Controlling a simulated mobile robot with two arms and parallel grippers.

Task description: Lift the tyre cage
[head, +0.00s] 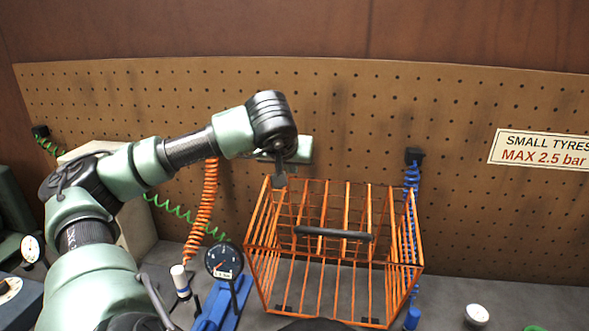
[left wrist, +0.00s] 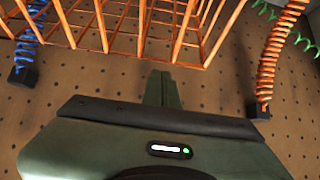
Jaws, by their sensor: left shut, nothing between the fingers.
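The tyre cage (head: 334,262) is an open orange wire basket standing on the grey bench right of centre in the head view. A dark handle (head: 333,234) runs across it. Its bars also cross the top of the left wrist view (left wrist: 187,34). My left gripper (head: 280,181) is at the cage's back left corner, by the top rim. Its fingers (left wrist: 158,80) are shut with nothing between them. They end close to the cage bars; I cannot tell whether they touch. My right gripper is not in view.
A pegboard (head: 480,110) stands behind the cage. An orange coiled hose (head: 209,195) and a dial gauge on a blue base (head: 223,262) are left of the cage. A blue coiled hose (head: 412,178) hangs at its right. A white cap (head: 477,314) sits front right.

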